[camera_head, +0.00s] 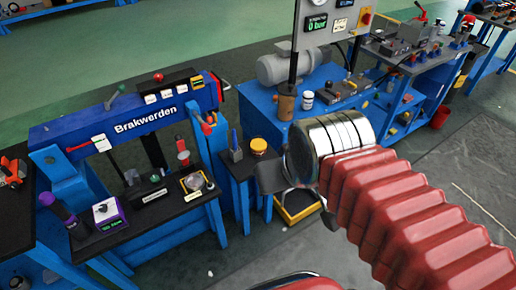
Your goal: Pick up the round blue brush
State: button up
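A slim upright blue item (235,140) stands in a dark holder on the small blue side table. It may be the round blue brush, but it is too small to tell for sure. My arm comes in from the right, with red bellows and a shiny metal wrist. My gripper (283,188) is below and left of the wrist, to the right of the small table in the picture. Its fingers are mostly hidden, so I cannot tell whether they are open or hold anything.
A yellow-lidded pot (259,147) stands beside the blue item. The blue Brakwerden stand (145,124) is at left, with a purple device (108,212) on its bench. A blue workbench (262,100) with a motor (290,68) stands behind my wrist. Floor is clear at lower right.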

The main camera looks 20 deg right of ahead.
aim_at(234, 141)
jog(key=u, duration=0.35)
jog(key=i, duration=1.05)
jog(key=u, duration=0.25)
